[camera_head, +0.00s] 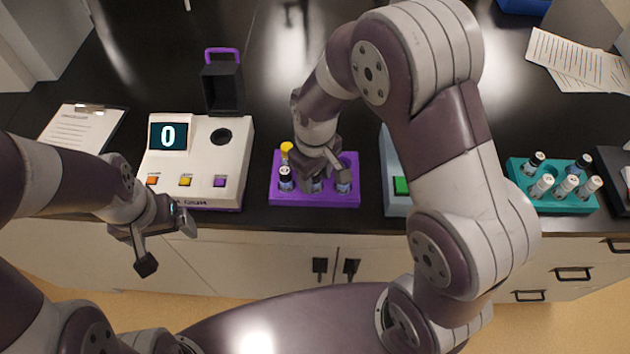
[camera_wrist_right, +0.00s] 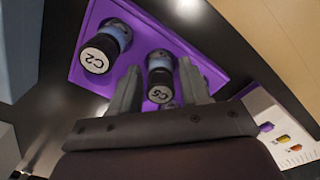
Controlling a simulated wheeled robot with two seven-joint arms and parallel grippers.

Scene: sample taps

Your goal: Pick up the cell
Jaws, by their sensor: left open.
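Which vial is the cell I cannot tell. My left gripper (camera_head: 168,243) is open and empty, in front of the bench edge.
A white meter (camera_head: 208,160) showing 0 stands left of the rack, its dark lid (camera_head: 222,90) raised. A grey device with a green button (camera_head: 401,186) is right of the rack. A teal rack (camera_head: 558,200) holds several vials. A clipboard (camera_head: 85,130) lies far left.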

